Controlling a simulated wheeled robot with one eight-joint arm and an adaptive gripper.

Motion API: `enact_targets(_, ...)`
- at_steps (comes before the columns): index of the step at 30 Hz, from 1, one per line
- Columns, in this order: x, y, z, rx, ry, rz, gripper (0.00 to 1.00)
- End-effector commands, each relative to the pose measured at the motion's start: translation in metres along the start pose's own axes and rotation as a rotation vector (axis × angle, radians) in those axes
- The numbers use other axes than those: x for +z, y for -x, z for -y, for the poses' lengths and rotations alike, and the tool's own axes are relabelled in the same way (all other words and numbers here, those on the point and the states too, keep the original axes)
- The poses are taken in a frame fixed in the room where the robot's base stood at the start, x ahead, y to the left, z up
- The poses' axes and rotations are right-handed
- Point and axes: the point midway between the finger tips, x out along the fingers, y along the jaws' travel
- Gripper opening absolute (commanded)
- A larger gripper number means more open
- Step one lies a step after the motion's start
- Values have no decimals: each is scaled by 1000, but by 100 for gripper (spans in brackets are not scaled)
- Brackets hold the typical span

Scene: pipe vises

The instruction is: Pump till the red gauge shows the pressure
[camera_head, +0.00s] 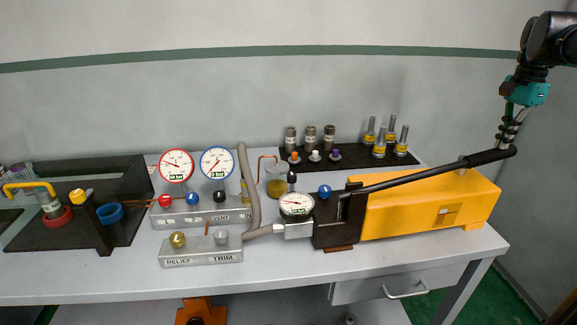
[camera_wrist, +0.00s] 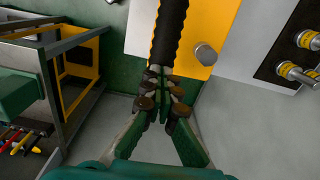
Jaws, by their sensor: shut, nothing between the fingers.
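The yellow hand pump (camera_head: 425,205) stands on the bench with its long black lever (camera_head: 420,178) slanting up to the right. My gripper (camera_head: 504,140) is at the free end of the lever. In the wrist view my gripper (camera_wrist: 163,100) is shut and empty, its fingertips close to the end of the black ribbed grip (camera_wrist: 169,35); I cannot tell if they touch. The red-rimmed gauge (camera_head: 176,166) stands at the left; its needle points left and slightly up, over a green label too small to read surely. The pump's own white dial (camera_head: 296,204) sits at its front.
A blue-rimmed gauge (camera_head: 217,163) stands beside the red one, above a valve block (camera_head: 205,212). A RELIEF/TRIM block (camera_head: 200,250) lies in front. A hose (camera_head: 252,190) joins the pump. A black rack (camera_head: 370,158) with several fittings lies behind. A dark tray (camera_head: 130,170) is left.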

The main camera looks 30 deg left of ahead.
Motion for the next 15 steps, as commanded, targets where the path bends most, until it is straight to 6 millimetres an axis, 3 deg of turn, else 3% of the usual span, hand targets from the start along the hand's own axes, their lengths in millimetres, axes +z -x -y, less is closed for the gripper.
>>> enact_targets(15, 18, 62, 0, 0, 1, 0, 0)
